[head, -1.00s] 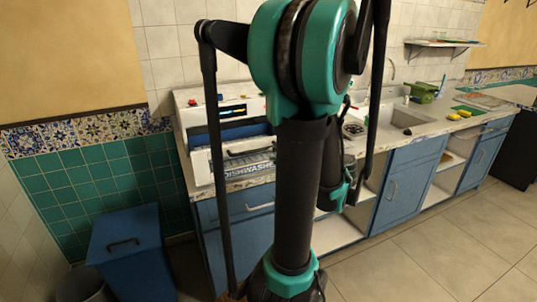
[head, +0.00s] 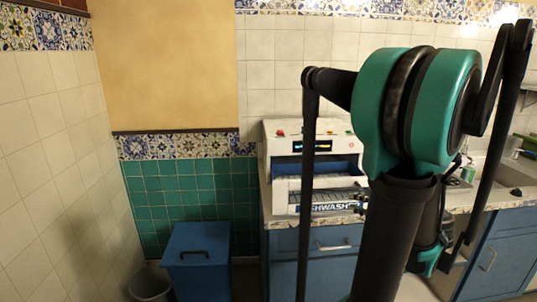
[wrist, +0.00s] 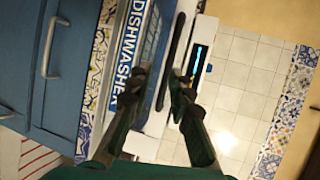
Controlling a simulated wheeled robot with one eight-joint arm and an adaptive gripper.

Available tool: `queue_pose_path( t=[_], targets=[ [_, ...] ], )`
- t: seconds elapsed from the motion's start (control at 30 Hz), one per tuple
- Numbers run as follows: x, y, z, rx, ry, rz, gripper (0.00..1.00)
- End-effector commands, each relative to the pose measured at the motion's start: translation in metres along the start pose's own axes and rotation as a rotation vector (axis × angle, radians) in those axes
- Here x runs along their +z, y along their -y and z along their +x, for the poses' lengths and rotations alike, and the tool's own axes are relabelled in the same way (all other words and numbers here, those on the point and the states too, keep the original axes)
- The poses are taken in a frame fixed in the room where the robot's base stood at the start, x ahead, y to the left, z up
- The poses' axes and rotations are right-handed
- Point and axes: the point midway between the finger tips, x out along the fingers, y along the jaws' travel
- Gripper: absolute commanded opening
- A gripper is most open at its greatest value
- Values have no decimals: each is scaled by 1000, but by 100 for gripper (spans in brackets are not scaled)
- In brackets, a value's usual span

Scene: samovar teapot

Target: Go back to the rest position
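My gripper (wrist: 158,88) shows in the wrist view with its two dark fingers apart and nothing visible between them. It is open. Beyond the fingers is the white dishwasher (wrist: 128,50) with its lettered front, seen turned on its side. In the head view my arm stands tall at the right of the picture and hides part of the counter. No samovar or teapot can be made out in either view.
The dishwasher (head: 282,140) sits on the counter above blue cabinets (head: 330,262). A blue lidded bin (head: 198,262) and a grey bucket (head: 150,285) stand on the floor left of them. A tiled wall (head: 50,170) closes the left side. A sink (head: 505,172) is at right.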

Motion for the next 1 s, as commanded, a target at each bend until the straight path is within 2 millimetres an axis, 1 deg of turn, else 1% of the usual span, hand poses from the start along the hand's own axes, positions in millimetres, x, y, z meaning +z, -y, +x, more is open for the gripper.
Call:
queue_pose_path(
  t=[0.03,0.1,0.2,0.3,0.37,0.4,0.5,0.6,0.73,0.83,1.0],
  targets=[
    [14,-8,10,45,28,-21,20],
    [34,-22,24,125,66,-62,20],
    [66,-48,40,253,125,-141,20],
    [94,-72,48,376,179,-233,20],
    [109,-87,50,444,210,-295,20],
    [118,-96,50,489,230,-339,20],
    [138,-118,48,594,276,-457,20],
    [154,-137,43,691,319,-587,20],
    [168,-157,32,801,366,-775,20],
    [173,-167,25,868,392,-917,20],
    [174,-175,16,939,413,-1104,20]
  ],
)
